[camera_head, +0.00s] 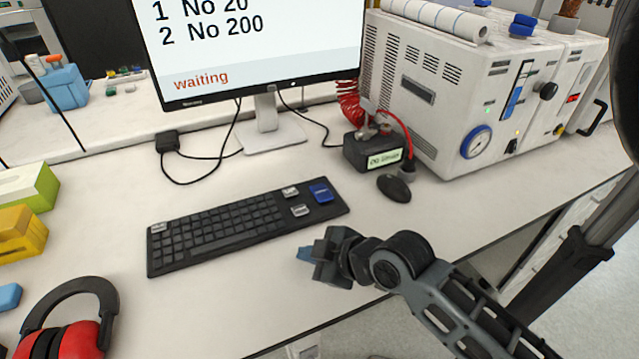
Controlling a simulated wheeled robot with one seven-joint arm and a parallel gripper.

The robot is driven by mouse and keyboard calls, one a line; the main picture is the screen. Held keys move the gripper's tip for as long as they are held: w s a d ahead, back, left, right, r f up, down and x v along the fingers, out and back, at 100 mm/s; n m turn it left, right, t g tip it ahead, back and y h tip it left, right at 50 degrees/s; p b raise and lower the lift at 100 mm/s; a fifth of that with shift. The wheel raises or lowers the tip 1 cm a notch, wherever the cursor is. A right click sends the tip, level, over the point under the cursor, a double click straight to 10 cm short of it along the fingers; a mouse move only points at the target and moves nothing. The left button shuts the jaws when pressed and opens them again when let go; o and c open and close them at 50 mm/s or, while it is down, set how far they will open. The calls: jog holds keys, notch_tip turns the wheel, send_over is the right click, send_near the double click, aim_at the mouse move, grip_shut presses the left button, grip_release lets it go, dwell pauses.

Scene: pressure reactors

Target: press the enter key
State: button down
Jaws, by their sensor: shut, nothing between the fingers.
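A dark keyboard (215,233) lies on the white bench in front of the monitor. A large blue key (321,191) sits at its right end, the most prominent key there; its label is too small to read, so I cannot confirm that it is the enter key. Pale keys (300,210) sit just left of it, and another pale key is at the far left end. My gripper (304,254) is shut and empty, with its blue tip pointing left. It appears in front of the keyboard's right part, nearer the bench edge, apart from the blue key.
The monitor (260,55) reads "waiting". A black mouse (394,188) and a small device with a lit label (384,158) stand right of the keyboard. A large white reactor unit (470,85) stands behind them. Red ear defenders (75,338) lie at front left.

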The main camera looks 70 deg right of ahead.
jog(key=w+d+r, duration=0.1)
jog(key=d, duration=0.2)
jog(key=w+d+r+n+p, duration=0.1)
jog(key=d+r, duration=0.1)
jog(key=d, duration=0.2)
jog(key=w+d+r+n, duration=0.1)
jog(key=d, duration=0.2)
jog(key=shift+w+d+r+g+y, duration=0.15)
jog(key=shift+d+r+g+y, duration=0.15)
jog(key=shift+d+g+y, duration=0.1)
jog(key=s+d+r+n+y+p, duration=0.1)
jog(key=d+r+n, duration=0.2)
jog(key=d+r, duration=0.4)
jog(key=shift+d+r+y+p, duration=0.2)
jog(key=shift+d+y+p, duration=0.1)
jog(key=shift+d+y, duration=0.1)
jog(key=shift+s+f, duration=0.1)
jog(key=shift+f, duration=0.05)
jog(key=b, duration=0.7)
send_over(325, 193)
notch_tip(325, 193, down, 8)
jog(key=shift+r, duration=0.1)
jog(key=shift+f, duration=0.4)
jog(key=shift+f+b, duration=0.4)
